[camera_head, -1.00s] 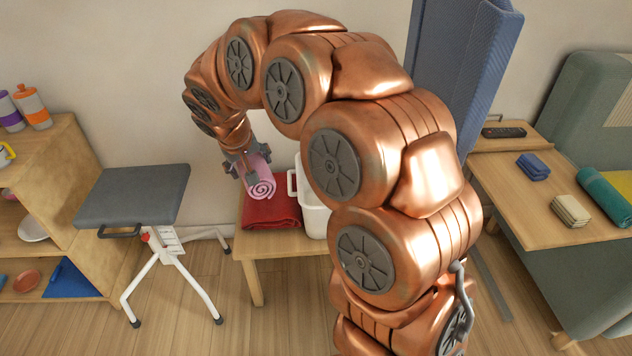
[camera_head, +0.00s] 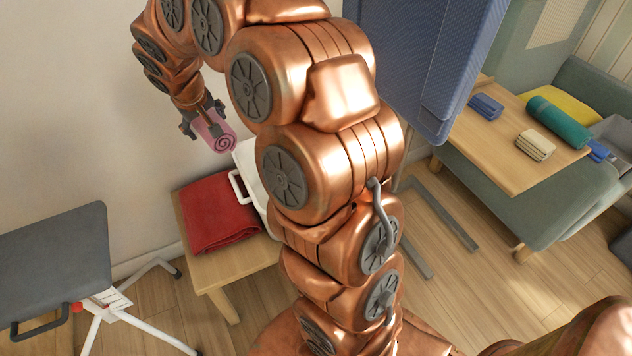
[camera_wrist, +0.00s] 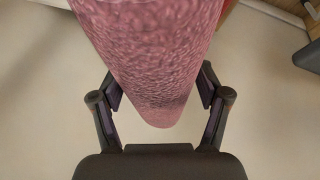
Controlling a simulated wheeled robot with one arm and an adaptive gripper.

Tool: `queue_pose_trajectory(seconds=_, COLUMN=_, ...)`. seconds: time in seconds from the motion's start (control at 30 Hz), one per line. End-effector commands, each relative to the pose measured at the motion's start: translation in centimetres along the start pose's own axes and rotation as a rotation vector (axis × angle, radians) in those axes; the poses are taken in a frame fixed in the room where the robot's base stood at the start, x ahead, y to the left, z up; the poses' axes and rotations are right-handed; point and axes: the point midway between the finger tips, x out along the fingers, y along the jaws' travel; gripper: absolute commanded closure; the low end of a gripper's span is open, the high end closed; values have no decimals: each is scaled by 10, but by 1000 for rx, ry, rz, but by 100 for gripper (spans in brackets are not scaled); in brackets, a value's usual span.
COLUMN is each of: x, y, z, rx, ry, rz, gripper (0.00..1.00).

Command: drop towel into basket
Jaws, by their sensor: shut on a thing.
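A pink rolled towel (camera_head: 218,138) is held by my gripper (camera_head: 204,118), its spiral end facing the camera. The towel also fills the upper middle of the wrist view (camera_wrist: 155,60), between the two fingers. My gripper is shut on it and holds it in the air above the low bench. A white basket with a handle (camera_head: 240,187) stands on the bench, below and to the right of the towel in the head view. My arm hides most of the basket, so its inside cannot be seen.
A folded red cloth (camera_head: 215,212) lies on the wooden bench (camera_head: 212,275) left of the basket. At right, a wooden table (camera_head: 480,155) bears a teal roll, blue items and a cream bundle. A blue panel (camera_head: 425,60) stands behind my arm.

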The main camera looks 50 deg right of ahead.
Motion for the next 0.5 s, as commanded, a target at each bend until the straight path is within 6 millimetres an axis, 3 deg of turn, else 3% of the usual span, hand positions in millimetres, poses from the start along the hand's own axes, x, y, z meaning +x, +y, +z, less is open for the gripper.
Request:
queue_pose_trajectory(seconds=0.03, x=16, y=18, z=7, rx=15, ry=-6, rz=3, gripper=64)
queue_pose_trajectory(seconds=0.1, x=29, y=41, z=14, rx=24, ry=-11, rz=5, gripper=64)
queue_pose_trajectory(seconds=0.5, x=94, y=167, z=71, rx=74, ry=-13, rz=22, gripper=64)
